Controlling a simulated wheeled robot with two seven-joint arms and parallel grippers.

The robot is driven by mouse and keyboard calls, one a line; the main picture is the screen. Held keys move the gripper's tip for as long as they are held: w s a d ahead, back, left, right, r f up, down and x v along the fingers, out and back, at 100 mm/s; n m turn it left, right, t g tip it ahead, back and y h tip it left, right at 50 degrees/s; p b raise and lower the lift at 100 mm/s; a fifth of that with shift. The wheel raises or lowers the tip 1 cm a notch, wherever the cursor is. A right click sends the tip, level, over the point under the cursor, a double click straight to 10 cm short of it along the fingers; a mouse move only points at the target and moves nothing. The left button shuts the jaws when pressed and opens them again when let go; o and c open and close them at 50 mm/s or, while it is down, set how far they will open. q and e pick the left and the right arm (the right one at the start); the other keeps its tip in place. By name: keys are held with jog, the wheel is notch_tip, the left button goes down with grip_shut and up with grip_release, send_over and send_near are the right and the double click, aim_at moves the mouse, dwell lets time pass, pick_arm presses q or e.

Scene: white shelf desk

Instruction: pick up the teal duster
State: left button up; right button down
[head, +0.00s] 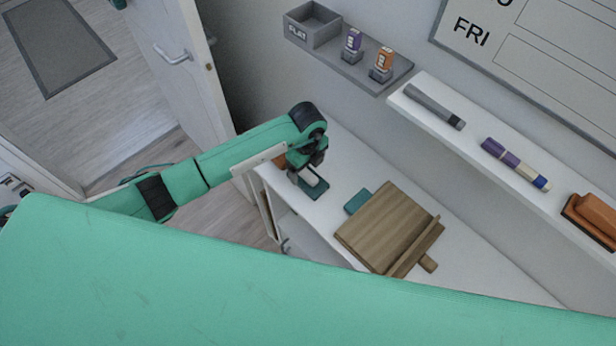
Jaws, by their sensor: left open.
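A dark teal block (318,193), which looks like the teal duster, lies on the white desk top near its left end. My left gripper (309,176) is right over it, pointing down, and is open. The gripper hides part of the block; I cannot tell whether the fingers touch it. A second, flat teal piece (356,202) lies to the right, against the wooden stand; its kind is unclear. My right gripper is not in view.
A wooden stand (382,226) occupies the desk's middle. A wall shelf (480,125) above holds a grey marker (433,105), a purple marker (513,163) and an orange duster (592,218). A grey ledge (347,66) carries a box and two small stamps.

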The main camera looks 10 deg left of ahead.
aim_at(308, 174)
pick_arm(q)
jog(key=shift+s+f+p, duration=0.1)
jog(key=shift+f+p, duration=0.25)
notch_tip(308, 174, down, 3)
jog(key=shift+d+f+p, duration=0.1)
jog(key=shift+f+p, duration=0.05)
jog(key=shift+p, duration=0.55)
jog(key=shift+f, duration=0.45)
jog(key=c, duration=1.1)
jog(key=shift+r, duration=0.1)
notch_tip(308, 174, up, 20)
jog(key=b, duration=0.5)
